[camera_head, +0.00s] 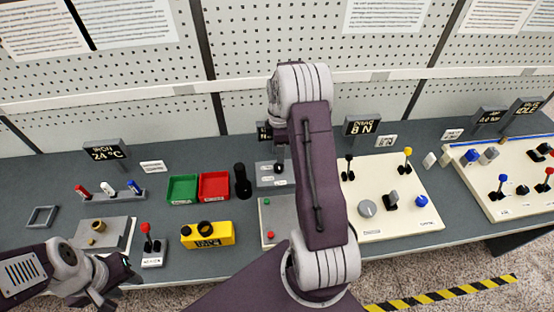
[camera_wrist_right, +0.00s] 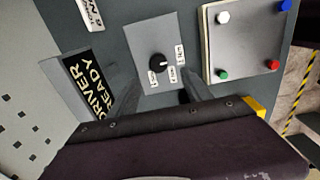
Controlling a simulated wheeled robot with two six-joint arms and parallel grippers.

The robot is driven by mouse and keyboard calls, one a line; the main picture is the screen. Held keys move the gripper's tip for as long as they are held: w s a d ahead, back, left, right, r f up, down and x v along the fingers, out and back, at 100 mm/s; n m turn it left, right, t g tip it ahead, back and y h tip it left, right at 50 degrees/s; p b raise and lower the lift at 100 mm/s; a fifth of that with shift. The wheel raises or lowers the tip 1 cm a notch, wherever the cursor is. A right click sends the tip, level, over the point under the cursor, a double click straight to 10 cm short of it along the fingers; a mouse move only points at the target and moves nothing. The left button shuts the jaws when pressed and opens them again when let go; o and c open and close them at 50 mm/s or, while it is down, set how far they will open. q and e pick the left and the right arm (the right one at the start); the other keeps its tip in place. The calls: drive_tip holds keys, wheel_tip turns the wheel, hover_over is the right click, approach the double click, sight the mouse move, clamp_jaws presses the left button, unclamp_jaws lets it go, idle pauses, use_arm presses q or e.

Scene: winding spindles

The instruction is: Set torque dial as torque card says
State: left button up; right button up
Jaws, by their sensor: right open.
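The torque dial (camera_wrist_right: 162,64) is a black knob on a grey plate (camera_wrist_right: 150,42) with several small white labels; its setting is too small to read. My right gripper (camera_wrist_right: 160,90) is open, with one blurred finger to each side below the dial and nothing between them. In the head view the dial's plate (camera_head: 268,180) shows just left of my right arm, which hides the right gripper. A small white card (camera_wrist_right: 92,12) is cut off at the top of the wrist view; I cannot tell whether it is the torque card. My left gripper (camera_head: 112,287) is at the lower left, away from the dial.
A display reading "DRIVER READY" (camera_wrist_right: 90,88) stands beside the dial. A plate with coloured screws (camera_wrist_right: 245,42) is on its other side. Green (camera_head: 182,190) and red trays (camera_head: 214,186), a black cylinder (camera_head: 242,181) and a yellow device (camera_head: 207,235) are left of my right arm.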

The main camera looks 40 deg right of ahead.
sight(279, 165)
drive_tip(key=shift+s+a+f, duration=0.1)
drive_tip(key=shift+f, duration=0.4)
drive_tip(key=f, duration=0.2)
drive_tip(key=f+p, duration=0.1)
drive_tip(key=f, duration=0.2)
drive_tip(key=f+p, duration=0.1)
drive_tip(key=f, duration=0.1)
drive_tip(key=shift+w+d+f, duration=0.25)
drive_tip(key=shift+w+f, duration=0.05)
drive_tip(key=shift+f, duration=0.1)
drive_tip(key=shift+a+f, duration=0.1)
drive_tip(key=shift+f, duration=0.2)
drive_tip(key=shift+c, duration=0.4)
drive_tip(key=c, duration=0.5)
clamp_jaws()
